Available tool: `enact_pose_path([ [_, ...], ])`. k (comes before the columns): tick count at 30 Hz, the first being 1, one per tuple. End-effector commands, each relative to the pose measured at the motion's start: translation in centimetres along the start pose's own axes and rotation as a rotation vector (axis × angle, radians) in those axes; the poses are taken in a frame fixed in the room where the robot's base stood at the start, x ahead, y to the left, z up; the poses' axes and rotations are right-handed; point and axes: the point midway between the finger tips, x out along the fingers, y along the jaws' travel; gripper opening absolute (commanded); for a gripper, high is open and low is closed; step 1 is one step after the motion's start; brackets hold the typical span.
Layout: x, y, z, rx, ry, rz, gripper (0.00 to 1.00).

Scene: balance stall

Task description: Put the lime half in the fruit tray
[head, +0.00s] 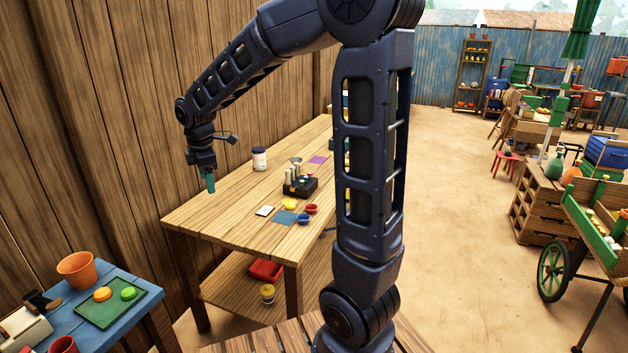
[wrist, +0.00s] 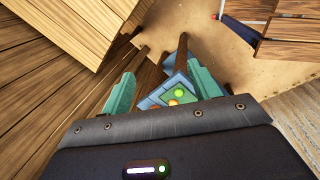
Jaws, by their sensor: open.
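The green round piece that looks like the lime half (head: 128,293) lies on the green tray (head: 104,314), on the blue table at lower left in the head view. An orange round piece (head: 102,294) lies beside it on the same tray. In the wrist view the green piece (wrist: 180,93) and the orange piece (wrist: 173,103) show small and far below, between the fingers. My gripper (head: 210,184) is open and empty, pointing down near the plank wall by the wooden table's left end. It is well apart from the tray.
An orange pot (head: 77,269), a red cup (head: 63,345) and a scale-like device (head: 24,331) stand around the tray on the blue table (head: 140,322). The wooden table (head: 222,211) holds a jar (head: 259,158), a black weight block (head: 301,187), a yellow piece (head: 291,206) and small bowls.

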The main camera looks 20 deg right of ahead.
Motion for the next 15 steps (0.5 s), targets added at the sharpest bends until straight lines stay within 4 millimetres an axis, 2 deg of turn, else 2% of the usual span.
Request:
enact_pose_path([
  [1, -1.1, -0.8, 1.9, 0.088, -0.002, 0.015, 0.61],
  [6, -3.8, -4.0, 7.0, 0.385, -0.001, 0.051, 0.61],
  [15, -7.1, -11.1, 14.3, 0.911, 0.027, 0.114, 0.61],
])
